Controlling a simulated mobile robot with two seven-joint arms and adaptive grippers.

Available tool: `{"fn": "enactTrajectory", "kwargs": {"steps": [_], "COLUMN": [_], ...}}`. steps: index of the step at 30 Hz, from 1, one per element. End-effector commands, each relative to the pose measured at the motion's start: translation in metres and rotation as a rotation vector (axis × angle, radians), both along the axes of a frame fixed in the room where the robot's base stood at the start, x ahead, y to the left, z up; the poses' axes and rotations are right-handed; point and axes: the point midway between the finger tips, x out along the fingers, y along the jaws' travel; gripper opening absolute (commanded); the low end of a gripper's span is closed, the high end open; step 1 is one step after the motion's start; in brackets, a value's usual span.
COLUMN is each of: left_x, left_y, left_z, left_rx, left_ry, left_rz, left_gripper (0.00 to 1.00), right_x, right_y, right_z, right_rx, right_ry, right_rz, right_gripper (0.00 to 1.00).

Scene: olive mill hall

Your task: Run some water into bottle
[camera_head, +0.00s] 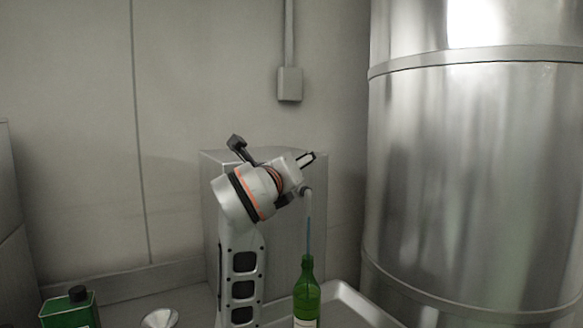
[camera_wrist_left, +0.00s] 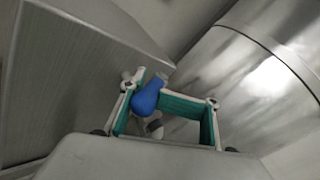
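A green bottle (camera_head: 307,297) with a pale label stands upright at the bottom of the head view. A thin blue stream of water (camera_head: 309,236) falls from a grey tap spout (camera_head: 307,195) to the bottle's mouth. My left gripper (camera_head: 306,160) is up at the tap, above the bottle. In the left wrist view the left gripper (camera_wrist_left: 165,115) has its teal-padded fingers spread apart. The tap's blue handle (camera_wrist_left: 148,98) shows between them, close to the left finger; I cannot tell whether they touch. My right gripper is in neither view.
A grey box-like cabinet (camera_head: 285,220) stands behind the tap. A large steel tank (camera_head: 475,170) fills the right. A pale tray rim (camera_head: 350,298) lies right of the bottle. A green can (camera_head: 68,314) and a shiny metal piece (camera_head: 160,318) are at bottom left.

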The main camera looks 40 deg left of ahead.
Motion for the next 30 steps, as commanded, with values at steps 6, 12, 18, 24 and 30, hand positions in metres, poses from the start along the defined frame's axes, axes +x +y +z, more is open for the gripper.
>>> {"fn": "enactTrajectory", "kwargs": {"steps": [6,12,18,24,30], "left_x": [-0.018,-0.049,-0.068,-0.072,-0.072], "left_y": [-0.006,-0.017,-0.024,-0.026,-0.026], "left_z": [0.000,0.001,0.000,0.000,0.000], "left_rx": [-0.001,0.000,0.000,0.001,0.001], "left_ry": [-0.002,-0.004,-0.001,0.000,0.000], "left_rz": [0.002,0.001,0.002,0.000,0.000], "left_gripper": [0.29,0.29,0.29,0.29,0.29], "right_x": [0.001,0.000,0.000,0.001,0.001], "right_y": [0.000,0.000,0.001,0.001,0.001], "right_z": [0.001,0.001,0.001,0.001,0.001], "right_rx": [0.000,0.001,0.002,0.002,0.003], "right_ry": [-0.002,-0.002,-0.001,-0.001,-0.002], "right_rz": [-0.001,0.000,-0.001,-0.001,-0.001], "right_gripper": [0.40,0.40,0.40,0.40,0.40]}}
